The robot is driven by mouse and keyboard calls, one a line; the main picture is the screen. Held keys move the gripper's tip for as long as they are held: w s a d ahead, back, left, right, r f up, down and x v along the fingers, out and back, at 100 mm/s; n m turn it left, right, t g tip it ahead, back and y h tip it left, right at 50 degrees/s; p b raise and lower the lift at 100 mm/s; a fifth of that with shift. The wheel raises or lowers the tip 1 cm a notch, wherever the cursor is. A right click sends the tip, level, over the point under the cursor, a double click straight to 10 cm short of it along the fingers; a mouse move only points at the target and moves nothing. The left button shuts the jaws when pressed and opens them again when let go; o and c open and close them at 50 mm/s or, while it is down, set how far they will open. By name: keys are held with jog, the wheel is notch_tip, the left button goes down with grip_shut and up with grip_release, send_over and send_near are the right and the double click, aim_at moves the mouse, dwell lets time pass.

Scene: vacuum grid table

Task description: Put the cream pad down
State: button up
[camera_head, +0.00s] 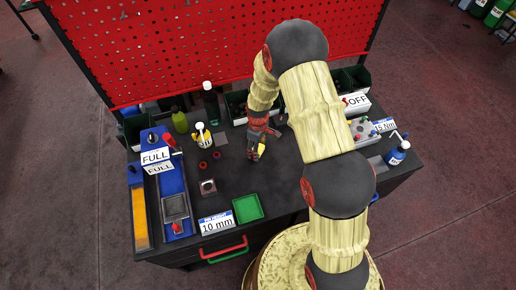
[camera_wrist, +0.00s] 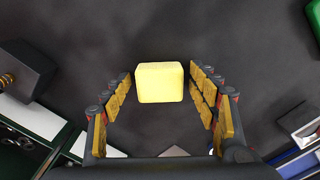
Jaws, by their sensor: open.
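The cream pad (camera_wrist: 159,83) shows in the wrist view as a pale yellow block with rounded corners. It is against the dark table top, between the tips of my open fingers. A small gap shows between the pad and the fingers on each side. My gripper (camera_wrist: 161,77) is open around it. In the head view my gripper (camera_head: 259,143) points down at the middle of the dark table (camera_head: 272,184). The pad cannot be told apart from the yellow finger parts there.
A green tray (camera_head: 247,208) and a "10 mm" sign (camera_head: 216,223) are at the front edge. Bottles, red rings and a blue fixture with "FULL" labels (camera_head: 156,157) stand to the left. Dark bins line the back below the red pegboard (camera_head: 200,50). An "OFF" sign (camera_head: 356,100) is at right.

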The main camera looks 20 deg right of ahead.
jog(key=shift+r, duration=0.1)
notch_tip(320, 180, up, 12)
notch_tip(320, 180, up, 10)
jog(key=m+t, duration=0.1)
jog(key=m, duration=0.1)
send_over(260, 153)
jog(key=s+r+m+t, duration=0.2)
jog(key=s+r, duration=0.5)
jog(key=r, duration=0.5)
jog(key=s+r+m+t, duration=0.1)
jog(key=s+r, duration=0.3)
jog(key=s, duration=0.4)
jog(key=s+r+m+t, duration=0.1)
jog(key=s+r+m, duration=0.3)
jog(key=s, duration=0.5)
jog(key=shift+r+t, duration=0.3)
jog(key=shift+r, duration=0.2)
jog(key=shift+w, duration=0.1)
